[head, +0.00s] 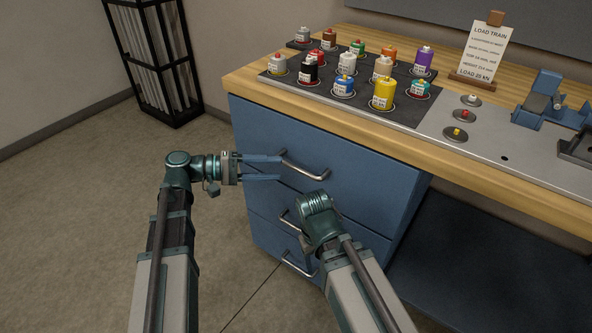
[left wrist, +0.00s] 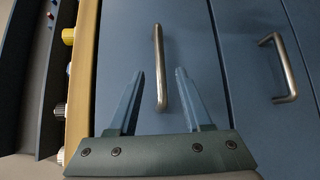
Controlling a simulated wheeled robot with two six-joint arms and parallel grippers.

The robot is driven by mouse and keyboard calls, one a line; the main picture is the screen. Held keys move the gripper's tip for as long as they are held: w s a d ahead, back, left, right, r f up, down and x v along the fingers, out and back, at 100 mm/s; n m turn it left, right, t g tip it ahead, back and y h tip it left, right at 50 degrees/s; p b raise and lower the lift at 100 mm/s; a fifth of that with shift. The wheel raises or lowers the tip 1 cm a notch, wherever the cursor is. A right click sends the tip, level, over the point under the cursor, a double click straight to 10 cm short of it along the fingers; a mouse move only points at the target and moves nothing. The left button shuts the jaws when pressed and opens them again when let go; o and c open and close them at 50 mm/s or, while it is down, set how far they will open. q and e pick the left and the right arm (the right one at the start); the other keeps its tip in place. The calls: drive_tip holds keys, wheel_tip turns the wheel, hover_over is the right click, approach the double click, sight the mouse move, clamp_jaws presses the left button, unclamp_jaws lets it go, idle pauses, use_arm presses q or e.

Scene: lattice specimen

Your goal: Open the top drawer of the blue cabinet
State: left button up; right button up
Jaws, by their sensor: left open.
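The blue cabinet (head: 370,203) stands under the wooden bench top. Its top drawer (head: 262,127) looks shut, flush with the front. The top drawer's metal bar handle (head: 317,173) is at the tips of my left gripper (head: 280,168). That gripper is open and empty, with its two blue fingers pointing at the drawer. In the left wrist view the handle (left wrist: 158,60) shows between the open fingers (left wrist: 160,75); I cannot tell whether it lies fully between them in depth. My right arm reaches in front of the lower drawers, and its jaws are hidden.
Two lower drawers have similar handles, the middle one (head: 287,219) partly behind my right arm. Several coloured canisters stand on a dark mat (head: 375,111) on the bench. A sign (head: 486,50) stands behind. A black rack (head: 155,60) is at left. The floor left of the cabinet is clear.

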sight(296, 166)
use_arm(q)
drive_tip(key=d, duration=0.4)
drive_tip(key=w+d+f, duration=0.1)
drive_tip(key=d, duration=0.1)
drive_tip(key=shift+d+b, duration=0.35)
clamp_jaws()
idle(1.1)
